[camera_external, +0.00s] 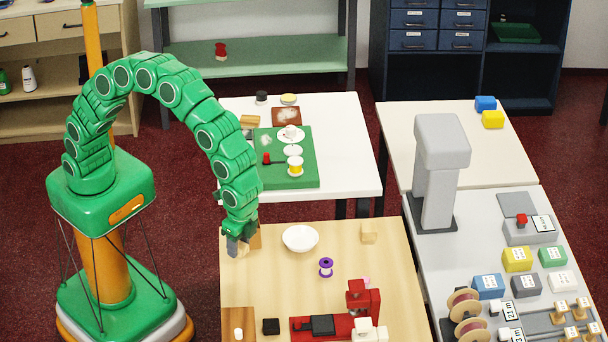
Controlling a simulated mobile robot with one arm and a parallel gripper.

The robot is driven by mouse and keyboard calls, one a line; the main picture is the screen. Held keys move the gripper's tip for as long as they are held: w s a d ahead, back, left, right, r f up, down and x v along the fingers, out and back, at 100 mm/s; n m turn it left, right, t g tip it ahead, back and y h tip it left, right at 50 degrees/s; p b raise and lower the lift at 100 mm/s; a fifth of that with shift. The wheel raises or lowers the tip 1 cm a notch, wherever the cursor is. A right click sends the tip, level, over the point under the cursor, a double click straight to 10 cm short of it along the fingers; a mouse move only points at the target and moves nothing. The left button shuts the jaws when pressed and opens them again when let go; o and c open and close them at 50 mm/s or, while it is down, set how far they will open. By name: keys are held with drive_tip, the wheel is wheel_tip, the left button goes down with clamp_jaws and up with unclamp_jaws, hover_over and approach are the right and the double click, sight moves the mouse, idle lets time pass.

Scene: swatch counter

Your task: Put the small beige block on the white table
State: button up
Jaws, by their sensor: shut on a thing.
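My gripper (241,246) hangs at the end of the green arm, over the back left corner of the wooden table (285,290). It is shut on a small beige block (243,251), which is mostly hidden between the fingers. Another beige block (369,233) lies on the wooden table at the back right, apart from my gripper. A white table (352,174) stands behind the wooden one. A second pale table (405,140) stands to its right, bearing a blue block and a yellow block.
A white bowl (300,239) and a purple spool (326,267) stand right of my gripper. A red machine (335,325) is at the front. A green mat (309,177) with several small items covers the white table's left part. Its right side is bare.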

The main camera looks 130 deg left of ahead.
drive_tip(key=s+a+r+n, duration=0.1)
drive_tip(key=s+a+r, duration=0.15)
drive_tip(key=a, duration=0.65)
drive_tip(key=s+a+r+n, duration=0.1)
drive_tip(key=s+a+n, duration=0.15)
drive_tip(key=a, duration=0.65)
drive_tip(key=s+a+r+n, duration=0.1)
drive_tip(key=s+a+r, duration=0.15)
drive_tip(key=a, duration=0.65)
drive_tip(key=s+a+r+n, duration=0.3)
drive_tip(key=s+a+n, duration=0.1)
drive_tip(key=s+a, duration=1.35)
drive_tip(key=shift+m+h, duration=0.25)
drive_tip(key=shift+h, duration=0.15)
drive_tip(key=w+a+f, duration=0.1)
drive_tip(key=w+a, duration=0.1)
drive_tip(key=w+a+f, duration=0.1)
drive_tip(key=w+a, duration=0.1)
drive_tip(key=w+a+f, duration=0.2)
drive_tip(key=a, duration=0.1)
drive_tip(key=shift+w+a, duration=0.1)
hover_over(322, 149)
drive_tip(key=shift+w+a+f, duration=0.1)
drive_tip(key=shift+a+f, duration=0.05)
drive_tip(key=shift+f, duration=1.4)
drive_tip(key=shift+a+f, duration=0.1)
drive_tip(key=shift+f, duration=2.8)
drive_tip(key=shift+f, duration=0.1)
drive_tip(key=o, duration=1.1)
drive_tip(key=shift+o, duration=0.2)
